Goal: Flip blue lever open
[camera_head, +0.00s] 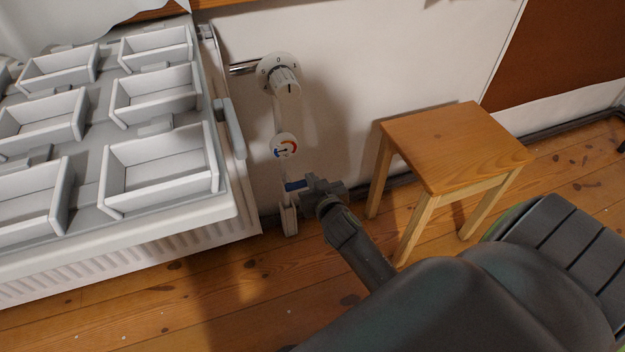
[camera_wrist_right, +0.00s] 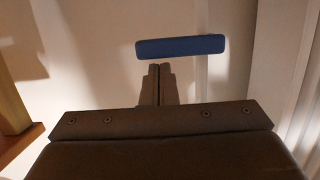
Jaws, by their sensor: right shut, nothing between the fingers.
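The blue lever (camera_head: 296,186) sits low on the white vertical pipe, below a round gauge. In the head view it shows as a small blue piece at the left end of my right gripper (camera_head: 312,189), which partly hides it. In the right wrist view the blue lever (camera_wrist_right: 180,46) is a flat bar lying almost level, just beyond the tips of my right gripper (camera_wrist_right: 160,68). The fingers are shut with nothing between them. I cannot tell whether they touch the lever. My left gripper is in neither view.
A round gauge (camera_head: 285,146) and a white dial knob (camera_head: 285,80) are on the pipe above the lever. A radiator with a grey tray rack (camera_head: 160,208) stands at left. A wooden stool (camera_head: 455,145) stands close at right. The white wall is behind.

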